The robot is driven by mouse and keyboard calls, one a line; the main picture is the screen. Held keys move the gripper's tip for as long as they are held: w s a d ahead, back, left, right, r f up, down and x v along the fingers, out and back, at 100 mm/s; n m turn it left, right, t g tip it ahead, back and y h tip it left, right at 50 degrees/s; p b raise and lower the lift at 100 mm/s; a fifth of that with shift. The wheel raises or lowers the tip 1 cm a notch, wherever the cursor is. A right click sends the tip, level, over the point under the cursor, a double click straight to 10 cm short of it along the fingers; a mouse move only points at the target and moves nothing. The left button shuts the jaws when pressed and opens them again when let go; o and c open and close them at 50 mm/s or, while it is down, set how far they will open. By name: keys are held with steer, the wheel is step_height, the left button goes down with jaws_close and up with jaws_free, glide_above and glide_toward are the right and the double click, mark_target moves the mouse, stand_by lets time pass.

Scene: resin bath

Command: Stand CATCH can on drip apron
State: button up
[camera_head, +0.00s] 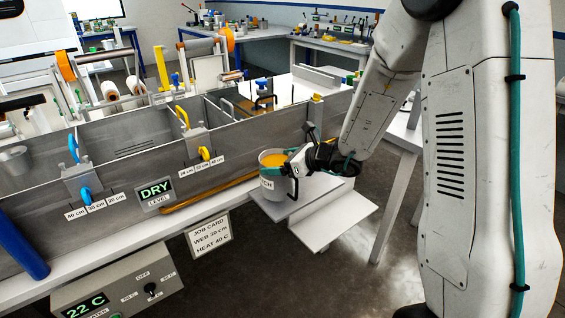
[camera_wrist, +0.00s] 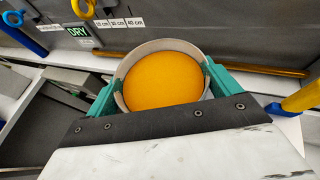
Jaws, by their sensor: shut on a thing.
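The CATCH can (camera_head: 269,183) is a pale grey can with orange liquid near its top. Part of its label shows in the head view, the rest is hidden by my gripper. My gripper (camera_head: 292,170) is shut on the can from the right side. In the wrist view the can (camera_wrist: 162,80) sits between the two green fingers of my gripper (camera_wrist: 160,90), and it looks upright. The drip apron (camera_head: 285,207) appears to be the light shelf below the can, beside the bath. I cannot tell whether the can's base touches it.
The grey bath wall (camera_head: 120,190) with a DRY level display (camera_head: 156,190) stands behind and left of the can. A brown rod (camera_head: 210,192) lies along its foot. A job card (camera_head: 209,238) hangs in front. A white angled plate (camera_head: 335,218) lies right of the apron.

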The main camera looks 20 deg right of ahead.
steer(key=shift+w+d+f, duration=0.25)
steer(key=shift+w+f, duration=0.1)
steer(key=shift+f, duration=0.3)
steer(key=shift+w+d+f, duration=0.2)
steer(key=shift+w+f, duration=0.1)
steer(key=shift+f, duration=0.35)
steer(key=shift+a+f, duration=0.15)
steer(key=shift+f, duration=0.3)
steer(key=shift+f, duration=0.15)
steer(key=o, duration=1.8)
